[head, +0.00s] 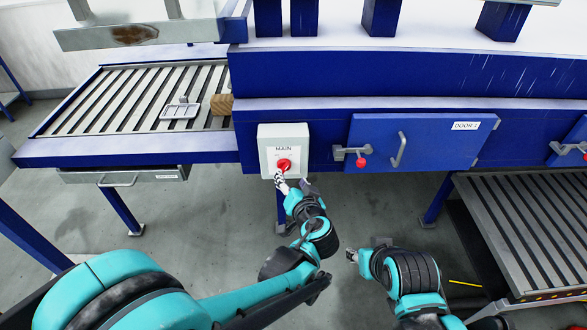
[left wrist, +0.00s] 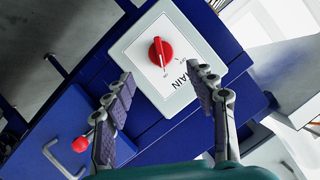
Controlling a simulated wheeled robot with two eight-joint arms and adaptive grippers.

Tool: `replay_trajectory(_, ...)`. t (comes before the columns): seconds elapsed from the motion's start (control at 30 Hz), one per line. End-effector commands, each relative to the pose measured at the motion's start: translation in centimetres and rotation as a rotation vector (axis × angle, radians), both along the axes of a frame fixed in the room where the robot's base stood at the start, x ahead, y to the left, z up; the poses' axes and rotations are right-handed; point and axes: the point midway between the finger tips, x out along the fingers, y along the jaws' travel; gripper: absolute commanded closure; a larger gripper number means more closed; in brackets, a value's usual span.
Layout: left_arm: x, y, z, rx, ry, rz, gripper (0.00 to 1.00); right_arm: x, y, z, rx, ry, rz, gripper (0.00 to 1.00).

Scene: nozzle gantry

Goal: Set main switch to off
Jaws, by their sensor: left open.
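The main switch is a red rotary knob (head: 284,164) on a pale box labelled MAIN (head: 270,141), fixed to the front of the blue frame. In the left wrist view the knob (left wrist: 161,52) shows clearly on the box face (left wrist: 195,42), beyond the fingertips. My left gripper (head: 293,183) is just below and in front of the knob, open and empty. Its two fingers (left wrist: 160,87) are spread apart, and the knob is not between them. My right gripper (head: 352,255) is low, well away from the switch; its jaws are unclear.
A blue door (head: 425,139) labelled DOOR 2, with a red-knobbed latch (head: 360,161), is right of the box. A slatted conveyor (head: 118,112) with a small metal piece (head: 180,111) is to the left. Grey floor (head: 220,215) lies open below.

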Motion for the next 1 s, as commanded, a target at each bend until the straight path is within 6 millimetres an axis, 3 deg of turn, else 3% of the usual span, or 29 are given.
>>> replay_trajectory(0.5, 6.5, 1.4, -2.5, 0.001, -0.001, 0.002, 0.44, 0.0, 0.0, -2.3, 0.000, 0.000, 0.000, 0.60)
replay_trajectory(0.83, 7.1, 1.5, -2.5, 0.002, -0.001, 0.001, 0.44, 0.0, 0.0, -2.4, 0.000, 0.000, 0.000, 0.60)
replay_trajectory(0.87, 7.0, 1.5, -2.5, 0.002, -0.001, 0.001, 0.46, 0.0, 0.0, -2.4, 0.000, 0.000, 0.000, 0.60)
replay_trajectory(1.0, 7.0, 1.5, -2.5, 0.001, 0.000, 0.000, 0.83, 0.0, 0.0, -2.4, 0.000, 0.000, 0.000, 0.60)
